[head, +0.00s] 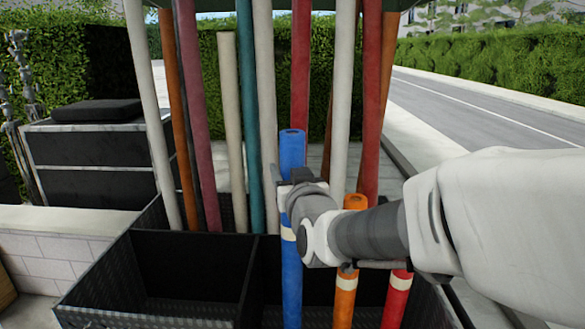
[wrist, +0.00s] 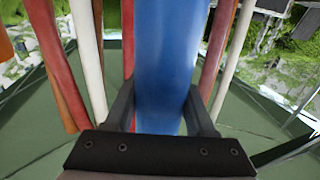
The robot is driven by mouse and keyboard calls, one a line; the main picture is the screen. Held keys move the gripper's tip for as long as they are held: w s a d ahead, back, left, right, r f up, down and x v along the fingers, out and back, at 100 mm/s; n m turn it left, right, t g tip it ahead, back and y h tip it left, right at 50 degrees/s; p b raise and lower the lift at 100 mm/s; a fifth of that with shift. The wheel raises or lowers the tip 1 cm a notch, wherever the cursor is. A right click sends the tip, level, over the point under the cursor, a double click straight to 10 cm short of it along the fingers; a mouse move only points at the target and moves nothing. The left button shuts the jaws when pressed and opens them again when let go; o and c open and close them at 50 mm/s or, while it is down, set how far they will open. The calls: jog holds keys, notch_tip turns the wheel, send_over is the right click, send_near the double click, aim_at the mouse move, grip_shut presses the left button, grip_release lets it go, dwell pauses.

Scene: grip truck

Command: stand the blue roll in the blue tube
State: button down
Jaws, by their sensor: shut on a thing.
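The blue roll (head: 291,152) stands upright, a long slim cylinder with an open round top. My gripper (head: 296,183) is shut on its upper part, reaching in from the right. In the wrist view the roll (wrist: 168,60) fills the middle, between the two fingers of my gripper (wrist: 160,112). Below the gripper a pale band crosses the blue column, and blue continues down to the bottom edge of the head view. I cannot tell a separate blue tube from the roll there; the lower end is out of view.
An orange roll (head: 345,294) and a red roll (head: 396,301), each with a pale band, stand close to the right, partly behind my arm. Tall coloured poles (head: 302,75) stand behind. A black divided bin (head: 190,240) lies left. A dark cabinet (head: 90,160) is farther left.

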aim_at(290, 227)
jog(key=shift+f+b, duration=5.2)
jog(key=shift+f, duration=0.7)
jog(key=shift+f+b, duration=0.35)
jog(key=shift+b, duration=0.4)
jog(key=shift+c, duration=1.8)
grip_release()
jog(key=shift+o, duration=1)
jog(key=shift+f, duration=0.15)
jog(key=shift+s, duration=0.1)
